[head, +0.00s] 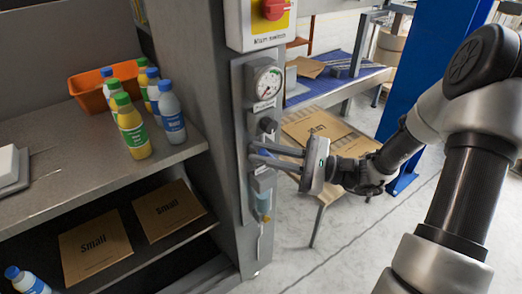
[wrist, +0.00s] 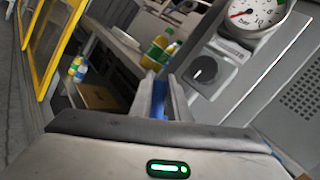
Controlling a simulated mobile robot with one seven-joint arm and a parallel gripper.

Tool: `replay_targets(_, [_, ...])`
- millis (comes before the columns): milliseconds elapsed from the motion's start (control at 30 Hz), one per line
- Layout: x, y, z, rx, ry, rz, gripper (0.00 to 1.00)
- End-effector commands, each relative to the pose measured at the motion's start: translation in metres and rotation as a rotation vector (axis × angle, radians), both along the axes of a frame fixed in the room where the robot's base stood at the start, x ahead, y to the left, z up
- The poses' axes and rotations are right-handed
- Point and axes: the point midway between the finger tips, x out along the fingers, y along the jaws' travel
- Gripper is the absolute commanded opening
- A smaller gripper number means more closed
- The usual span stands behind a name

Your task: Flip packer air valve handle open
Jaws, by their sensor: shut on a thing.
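The air valve's blue handle (wrist: 159,98) shows between my fingers in the wrist view. My gripper (head: 254,153) reaches in from the right to the grey air panel (head: 239,120) on the packer's post. Its two fingers are shut on the blue handle, and they hide much of it. The valve body behind the fingers is mostly hidden, so I cannot tell the handle's exact angle. Above the handle are a black knob (head: 268,126) and a round pressure gauge (head: 264,82); the gauge (wrist: 254,12) also shows in the wrist view.
A main switch box (head: 261,22) with a red knob sits above the panel. A clear filter bowl (head: 263,203) hangs just below my gripper. Several bottles and an orange bin (head: 90,91) stand on the left shelf. A blue post (head: 408,95) rises behind my arm.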

Motion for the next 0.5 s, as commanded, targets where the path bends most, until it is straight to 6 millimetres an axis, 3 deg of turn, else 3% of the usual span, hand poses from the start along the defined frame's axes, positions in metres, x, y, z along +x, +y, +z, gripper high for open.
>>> replay_targets(400, [0.0013,-0.0027,0.0009,0.048,0.034,-0.001,0.00])
replay_targets(433, [0.0013,-0.0027,0.0009,0.048,0.034,-0.001,0.20])
replay_targets(500, [0.0014,-0.0027,0.0009,0.048,0.034,-0.001,0.32])
